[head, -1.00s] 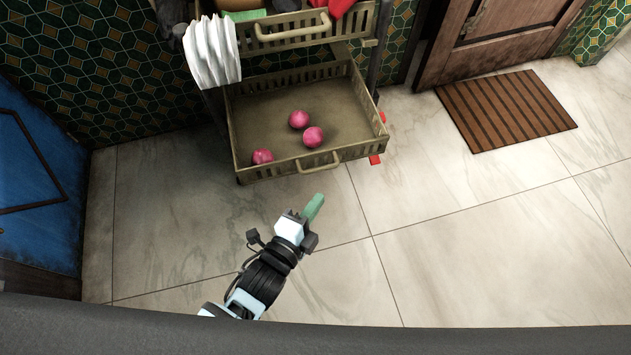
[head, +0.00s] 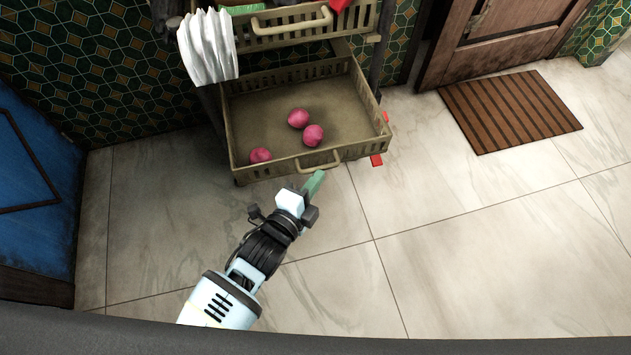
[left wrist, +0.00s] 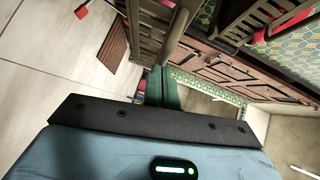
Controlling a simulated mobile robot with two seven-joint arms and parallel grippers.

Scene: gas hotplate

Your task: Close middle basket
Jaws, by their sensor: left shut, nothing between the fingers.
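The middle basket (head: 262,108) is a tan slatted drawer pulled out from its rack, with several pink round items (head: 298,118) lying in it. Its handle (head: 318,161) is on the front wall. My left gripper (head: 314,182), with green fingers, is shut and empty just in front of the handle; I cannot tell if it touches. In the left wrist view the green fingers (left wrist: 162,88) are together, close to the basket's slatted wall (left wrist: 150,40). My right gripper is not in view.
An upper basket (head: 290,28) sits above, with a white cloth (head: 208,48) hanging at its left. A brown slatted mat (head: 508,110) lies at the right by a wooden door. A blue door (head: 35,190) is at the left. The tiled floor in front is clear.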

